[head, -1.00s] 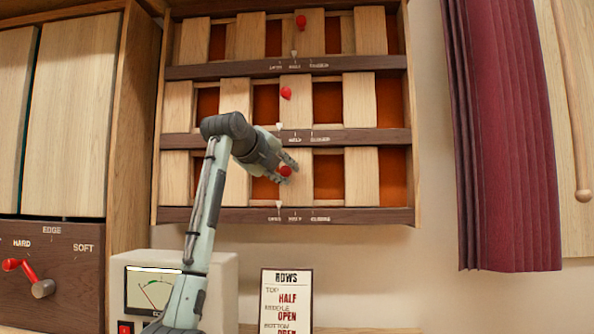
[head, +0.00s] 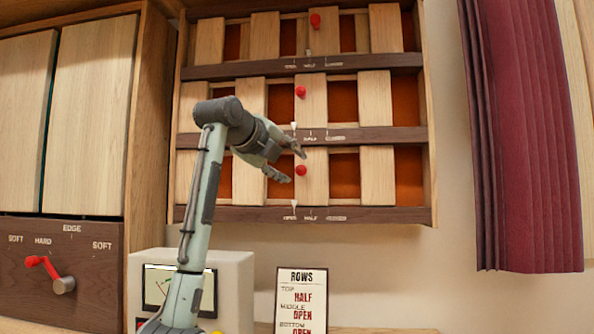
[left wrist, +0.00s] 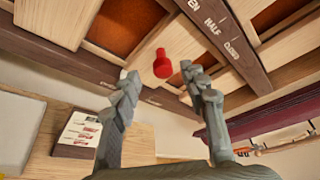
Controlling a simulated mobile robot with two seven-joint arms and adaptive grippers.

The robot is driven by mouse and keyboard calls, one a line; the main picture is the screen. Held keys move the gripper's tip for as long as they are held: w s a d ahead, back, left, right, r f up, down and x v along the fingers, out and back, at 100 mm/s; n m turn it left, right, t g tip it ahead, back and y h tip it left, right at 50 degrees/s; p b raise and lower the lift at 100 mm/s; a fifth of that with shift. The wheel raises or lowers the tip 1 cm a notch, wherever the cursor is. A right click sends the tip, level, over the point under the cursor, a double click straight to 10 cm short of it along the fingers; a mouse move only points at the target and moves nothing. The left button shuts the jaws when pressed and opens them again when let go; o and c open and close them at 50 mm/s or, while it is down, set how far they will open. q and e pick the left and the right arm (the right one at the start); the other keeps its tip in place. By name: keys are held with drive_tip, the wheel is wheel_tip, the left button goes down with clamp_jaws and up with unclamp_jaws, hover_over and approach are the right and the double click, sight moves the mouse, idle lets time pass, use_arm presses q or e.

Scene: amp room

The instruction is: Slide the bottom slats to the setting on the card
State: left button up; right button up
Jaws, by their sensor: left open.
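The bottom slats (head: 376,176) are pale wooden boards over orange-red backing, with a red knob (head: 301,170). Their white pointer (head: 294,204) stands at OPEN on the bottom rail (head: 385,214). The card (head: 302,300) reads top HALF, middle OPEN, bottom OPEN. My left gripper (head: 296,166) is open and empty at the bottom row. In the left wrist view the knob (left wrist: 162,63) shows between and just beyond the parted fingertips (left wrist: 160,74), with no visible contact. My right gripper is not in view.
The middle-row knob (head: 300,92) and top-row knob (head: 315,20) sit above. A crank panel (head: 100,275) is at left, and a maroon curtain (head: 525,150) hangs at right.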

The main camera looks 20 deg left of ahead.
use_arm(q)
drive_tip(key=v, duration=0.7)
idle(0.4)
